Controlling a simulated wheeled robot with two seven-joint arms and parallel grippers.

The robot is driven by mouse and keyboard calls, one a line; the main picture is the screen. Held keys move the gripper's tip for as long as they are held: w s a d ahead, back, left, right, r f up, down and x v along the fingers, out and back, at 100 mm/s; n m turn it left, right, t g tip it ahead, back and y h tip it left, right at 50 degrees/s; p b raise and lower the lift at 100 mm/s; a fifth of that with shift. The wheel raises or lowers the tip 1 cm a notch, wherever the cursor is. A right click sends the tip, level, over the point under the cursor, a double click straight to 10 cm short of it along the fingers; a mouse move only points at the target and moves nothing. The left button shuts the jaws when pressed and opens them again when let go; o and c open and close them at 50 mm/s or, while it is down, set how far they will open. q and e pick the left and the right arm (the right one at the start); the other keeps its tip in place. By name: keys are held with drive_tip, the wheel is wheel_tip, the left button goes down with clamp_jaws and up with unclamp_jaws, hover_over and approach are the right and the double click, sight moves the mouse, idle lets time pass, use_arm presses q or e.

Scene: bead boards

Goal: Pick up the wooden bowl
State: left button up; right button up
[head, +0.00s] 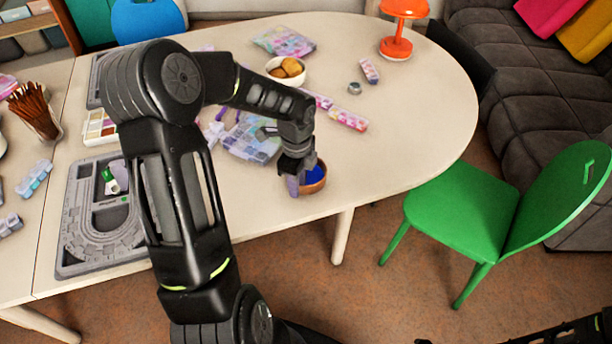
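The wooden bowl (322,184) is small and brown with blue contents. It stands upright near the front edge of the table, to the right of my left gripper. My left gripper (294,184) points down at the bowl's left rim and hides that side. I cannot tell whether its fingers touch the rim or are closed on it. Dark parts of my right arm show at the bottom right edge, but its gripper does not show.
Bead packs (250,138) lie just behind the gripper. A white bowl (301,76) with round brown items and an orange lamp (396,48) stand farther back. A grey bead board (72,232) lies left.

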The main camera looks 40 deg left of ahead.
use_arm(q)
drive_tip(key=shift+f, duration=0.6)
drive_tip(key=shift+c, duration=0.4)
clamp_jaws()
drive_tip(key=shift+s, duration=0.1)
idle(0.8)
